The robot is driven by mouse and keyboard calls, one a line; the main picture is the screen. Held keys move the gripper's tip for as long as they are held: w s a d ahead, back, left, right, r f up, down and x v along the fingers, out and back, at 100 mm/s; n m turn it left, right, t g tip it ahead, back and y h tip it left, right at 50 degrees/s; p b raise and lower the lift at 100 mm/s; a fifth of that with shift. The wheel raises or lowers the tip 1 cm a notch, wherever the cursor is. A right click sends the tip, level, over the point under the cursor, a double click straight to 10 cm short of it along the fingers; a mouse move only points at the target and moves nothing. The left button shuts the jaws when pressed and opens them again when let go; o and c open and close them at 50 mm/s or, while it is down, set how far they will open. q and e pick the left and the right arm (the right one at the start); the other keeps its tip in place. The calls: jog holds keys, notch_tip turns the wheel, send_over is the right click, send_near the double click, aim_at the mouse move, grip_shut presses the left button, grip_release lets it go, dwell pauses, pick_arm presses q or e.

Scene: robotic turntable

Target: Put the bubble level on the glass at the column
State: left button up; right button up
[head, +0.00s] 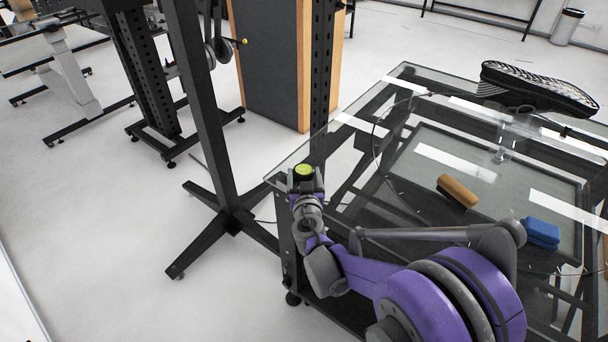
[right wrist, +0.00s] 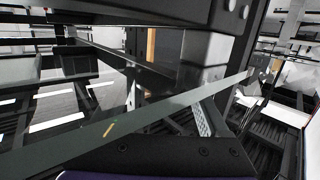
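The bubble level (head: 303,170) is a small round disc with a yellow-green top and a dark rim. My right gripper (head: 305,180) has its fingers on either side of it and holds it face up at the left edge of the glass (head: 345,150). I cannot tell whether the level touches the glass. A black perforated column (head: 322,70) rises just behind that edge. In the right wrist view the glass edge (right wrist: 130,118) runs diagonally across; I cannot make out the level there. My left gripper is not in view.
On the glass table lie a wooden-backed brush (head: 457,190) and a blue block (head: 541,233). A shoe-like object (head: 540,88) is held above the far right. The glass near the left corner is clear. A black stand (head: 225,200) stands on the floor left of the table.

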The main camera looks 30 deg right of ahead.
jog(key=shift+o, duration=1.2)
jog(key=shift+r, duration=0.1)
jog(key=shift+s+r, duration=0.1)
jog(key=shift+r, duration=0.05)
jog(key=p+v, duration=0.1)
jog(key=v, duration=1.1)
jog(key=shift+p, duration=0.4)
